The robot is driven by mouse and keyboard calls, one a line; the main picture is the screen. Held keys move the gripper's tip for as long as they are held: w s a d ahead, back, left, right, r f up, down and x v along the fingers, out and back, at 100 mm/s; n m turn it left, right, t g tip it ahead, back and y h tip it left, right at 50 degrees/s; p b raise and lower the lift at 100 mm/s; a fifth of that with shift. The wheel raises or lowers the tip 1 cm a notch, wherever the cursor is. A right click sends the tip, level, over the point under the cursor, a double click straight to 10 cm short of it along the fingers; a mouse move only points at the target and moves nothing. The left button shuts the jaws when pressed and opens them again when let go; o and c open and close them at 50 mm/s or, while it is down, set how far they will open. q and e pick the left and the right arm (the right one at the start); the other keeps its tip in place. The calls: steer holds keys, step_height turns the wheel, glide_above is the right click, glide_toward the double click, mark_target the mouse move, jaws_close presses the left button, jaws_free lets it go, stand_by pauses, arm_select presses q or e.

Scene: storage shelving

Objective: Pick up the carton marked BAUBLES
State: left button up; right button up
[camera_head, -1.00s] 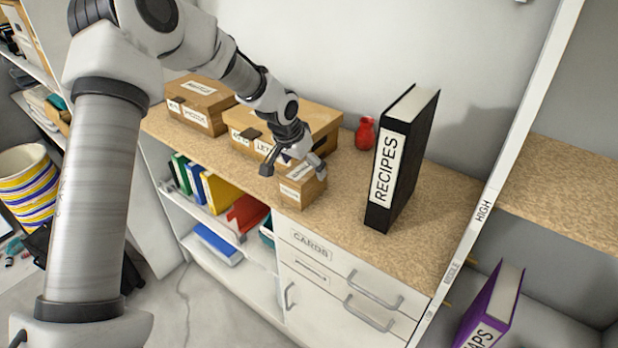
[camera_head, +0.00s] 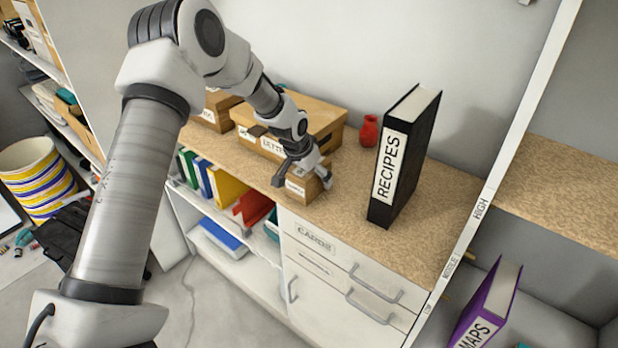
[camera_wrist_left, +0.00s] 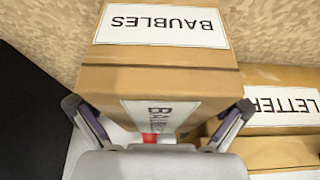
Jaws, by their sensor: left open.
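The small brown carton marked BAUBLES (camera_head: 309,188) stands on the counter near its front edge, left of the black RECIPES binder. In the left wrist view the carton (camera_wrist_left: 160,75) fills the middle, with BAUBLES labels on two faces. My left gripper (camera_head: 303,178) is open at the carton, with its fingers on opposite sides. In the wrist view the left gripper's fingertips (camera_wrist_left: 158,106) flank the carton's near end; I cannot tell whether they touch it. The gripper hides part of the carton in the head view. My right gripper is not in view.
A larger LETTERS carton (camera_head: 318,115) stands close behind, and another box (camera_head: 218,105) is farther left. The RECIPES binder (camera_head: 413,165) stands upright to the right, with a red vase (camera_head: 368,131) behind. Counter (camera_head: 345,205) is clear between carton and binder.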

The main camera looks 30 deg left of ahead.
arm_select(q)
steer(key=shift+s+r, duration=0.15)
steer(key=c, duration=1.4)
steer(key=shift+c, duration=0.3)
